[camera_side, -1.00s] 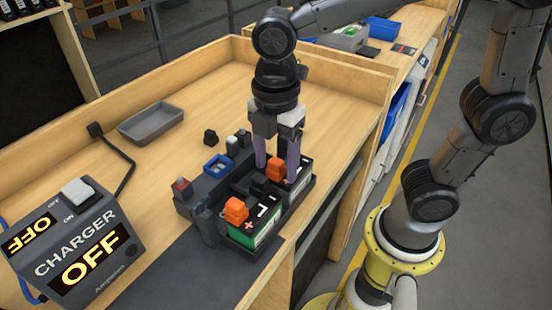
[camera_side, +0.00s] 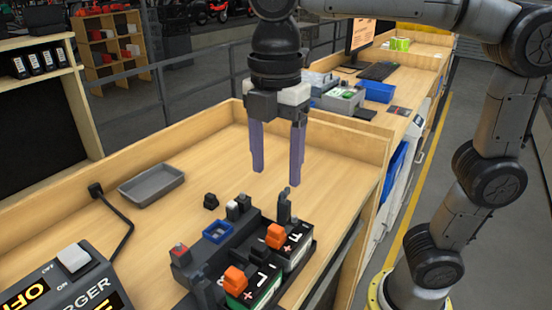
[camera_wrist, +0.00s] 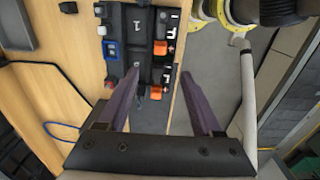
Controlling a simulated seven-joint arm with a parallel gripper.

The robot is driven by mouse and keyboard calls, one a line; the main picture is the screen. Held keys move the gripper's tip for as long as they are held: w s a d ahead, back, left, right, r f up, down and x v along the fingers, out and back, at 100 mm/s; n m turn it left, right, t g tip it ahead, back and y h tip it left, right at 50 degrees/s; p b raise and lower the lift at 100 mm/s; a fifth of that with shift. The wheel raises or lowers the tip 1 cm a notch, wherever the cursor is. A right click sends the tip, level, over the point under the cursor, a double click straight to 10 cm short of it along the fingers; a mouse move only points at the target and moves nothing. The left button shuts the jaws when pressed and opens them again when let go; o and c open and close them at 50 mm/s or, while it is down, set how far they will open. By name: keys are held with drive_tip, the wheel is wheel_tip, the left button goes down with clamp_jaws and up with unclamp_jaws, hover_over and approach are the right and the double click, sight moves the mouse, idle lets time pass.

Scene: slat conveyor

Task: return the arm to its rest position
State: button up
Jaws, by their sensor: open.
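My gripper (camera_side: 277,176) hangs in the air above the black battery dock (camera_side: 181,272). Its two purple fingers are apart, with nothing between them, and clear of everything below. In the wrist view my gripper (camera_wrist: 161,76) also shows spread fingers, with the dock (camera_wrist: 115,62) beyond them. Two batteries with orange caps, a near one (camera_side: 262,294) and a far one (camera_side: 298,250), sit in the dock. The fingers partly cover the dock area in the wrist view.
The charger box (camera_side: 85,290) is at lower left, partly cut off. A grey tray (camera_side: 152,186) and a small black block (camera_side: 211,202) lie on the wooden bench (camera_side: 215,160). A raised wooden edge (camera_side: 350,140) borders the bench; air around my gripper is free.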

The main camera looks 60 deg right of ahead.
drive_tip(key=shift+r, duration=0.1)
drive_tip(key=s+d+m+t, duration=0.2)
drive_tip(key=s+d+m, duration=0.25)
drive_tip(key=d, duration=0.35)
drive_tip(key=s+d+f+m+t, duration=0.1)
drive_tip(key=s+d+f+m, duration=0.1)
drive_tip(key=f+m, duration=0.3)
drive_tip(key=s+d+f+m+t, duration=0.2)
drive_tip(key=f+m, duration=0.4)
drive_tip(key=m, duration=0.2)
drive_tip(key=shift+d+t, duration=0.25)
drive_tip(key=shift+t, duration=0.05)
